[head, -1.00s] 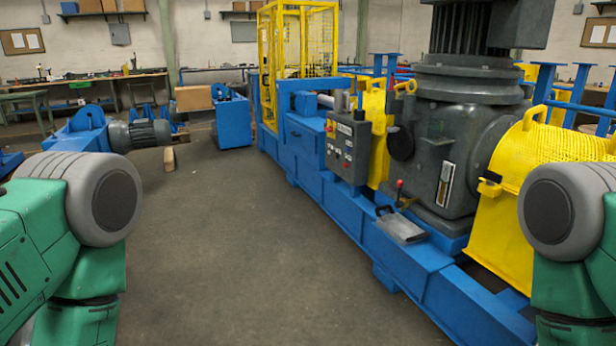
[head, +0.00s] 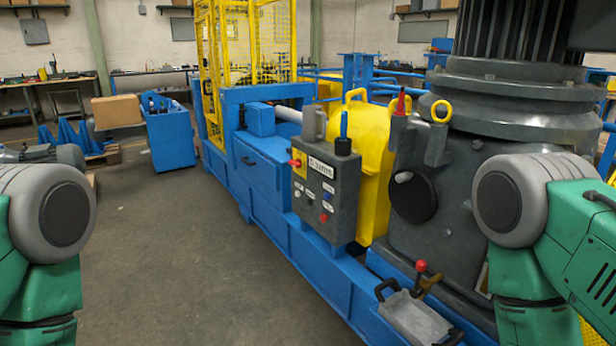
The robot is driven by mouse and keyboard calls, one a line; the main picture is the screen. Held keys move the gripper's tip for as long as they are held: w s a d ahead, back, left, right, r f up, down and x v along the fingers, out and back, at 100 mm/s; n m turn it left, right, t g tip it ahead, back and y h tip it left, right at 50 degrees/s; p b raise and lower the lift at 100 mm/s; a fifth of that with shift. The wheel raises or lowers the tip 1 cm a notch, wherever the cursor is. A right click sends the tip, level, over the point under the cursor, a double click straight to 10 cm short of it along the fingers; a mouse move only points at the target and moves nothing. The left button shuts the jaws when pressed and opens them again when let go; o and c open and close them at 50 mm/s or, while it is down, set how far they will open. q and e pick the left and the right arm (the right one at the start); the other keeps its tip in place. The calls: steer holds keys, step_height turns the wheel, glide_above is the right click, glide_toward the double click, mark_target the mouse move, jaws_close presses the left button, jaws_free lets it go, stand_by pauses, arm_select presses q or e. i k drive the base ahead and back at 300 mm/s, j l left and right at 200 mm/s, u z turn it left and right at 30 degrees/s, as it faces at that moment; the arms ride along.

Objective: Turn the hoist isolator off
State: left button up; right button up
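A grey control box (head: 343,212) is mounted on the near side of the blue machine frame, right of the picture's middle. On its upper left is a yellow plate with a red knob (head: 295,163), which looks like the isolator switch. Its exact position is too small to read. Beside it is a white label plate (head: 321,167) with dark lettering, too small to read surely. Several small buttons sit below. Parts of my two green and grey arms show at the left and right edges, apart from the box. Neither of my grippers is in view.
The blue frame (head: 272,227) runs from the back to the lower right. A grey gearbox (head: 458,200) stands right of the box. A red-knobbed lever (head: 421,267) and a grey pedal-like plate (head: 415,320) lie low in front. The floor (head: 190,260) on the left is clear.

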mark_target(298, 164)
steer(key=i, duration=0.25)
steer(key=i+j+z, duration=0.1)
steer(key=z, duration=0.35)
steer(key=i+j+z, duration=0.15)
steer(key=z, duration=0.25)
steer(key=i+j+z, duration=0.1)
steer(key=z, duration=0.35)
steer(key=k+j, duration=0.05)
steer(key=j, duration=0.05)
